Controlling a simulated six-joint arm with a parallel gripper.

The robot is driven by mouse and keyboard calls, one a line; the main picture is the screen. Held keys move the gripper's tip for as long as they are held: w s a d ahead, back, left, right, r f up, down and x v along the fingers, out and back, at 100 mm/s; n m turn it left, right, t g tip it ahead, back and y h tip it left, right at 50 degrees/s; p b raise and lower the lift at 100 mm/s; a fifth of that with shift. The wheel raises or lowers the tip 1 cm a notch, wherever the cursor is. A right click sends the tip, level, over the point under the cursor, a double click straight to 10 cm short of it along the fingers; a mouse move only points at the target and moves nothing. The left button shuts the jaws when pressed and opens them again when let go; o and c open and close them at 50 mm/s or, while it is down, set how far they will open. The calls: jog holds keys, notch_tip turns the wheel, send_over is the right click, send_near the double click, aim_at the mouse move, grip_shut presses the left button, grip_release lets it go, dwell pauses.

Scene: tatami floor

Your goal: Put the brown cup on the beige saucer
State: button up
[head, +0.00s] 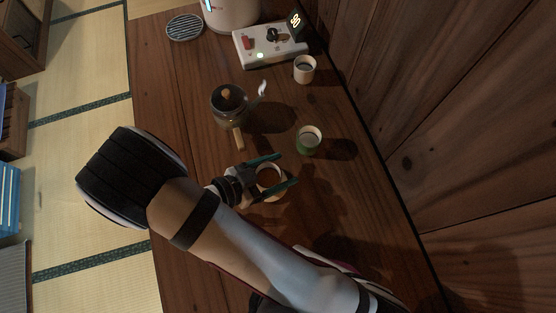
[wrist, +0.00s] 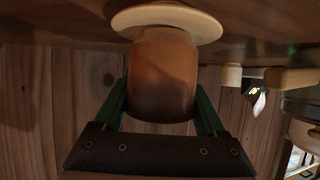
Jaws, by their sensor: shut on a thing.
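The brown cup (wrist: 160,75) is between the green fingers of my gripper (head: 286,169), which is shut on its sides. In the head view the cup (head: 270,176) shows from above as a round open rim, partly covered by the fingers. The beige saucer (wrist: 205,24) is at the cup's base in the wrist view, where the picture is upside down. No gap shows between cup and saucer there, but I cannot tell if the cup's weight rests on it. In the head view the saucer is mostly hidden beneath cup and gripper.
A green cup (head: 308,145) stands close behind my gripper, and a pale cup (head: 304,72) farther back. A glass pot with a wooden handle (head: 229,100) is at the back left. A white device (head: 268,45) stands behind. A wooden wall (head: 440,120) borders the right side.

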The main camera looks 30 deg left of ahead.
jog(key=o, duration=1.5)
jog(key=shift+f, duration=0.1)
jog(key=shift+c, duration=0.2)
jog(key=shift+s+a+r, duration=0.2)
jog(key=shift+r, duration=0.1)
jog(key=v, duration=1.1)
jog(key=w+d+r+g, duration=0.1)
jog(key=w+d+r+g+h, duration=0.1)
jog(key=d, duration=0.1)
jog(key=w+d+r+g+h, duration=0.1)
jog(key=w+d+r+g, duration=0.1)
jog(key=shift+w+d+m, duration=0.1)
jog(key=shift+m, duration=0.2)
jog(key=s+d+r+g+y, duration=0.1)
jog(key=d+r+g+y, duration=0.2)
jog(key=d, duration=0.6)
jog(key=s+d+r+n+g+y, duration=0.1)
jog(key=d+r+g+y, duration=0.3)
jog(key=d, duration=0.5)
jog(key=shift+d+r+y, duration=0.35)
jog(key=shift+r+y, duration=0.8)
jog(key=shift+y, duration=0.55)
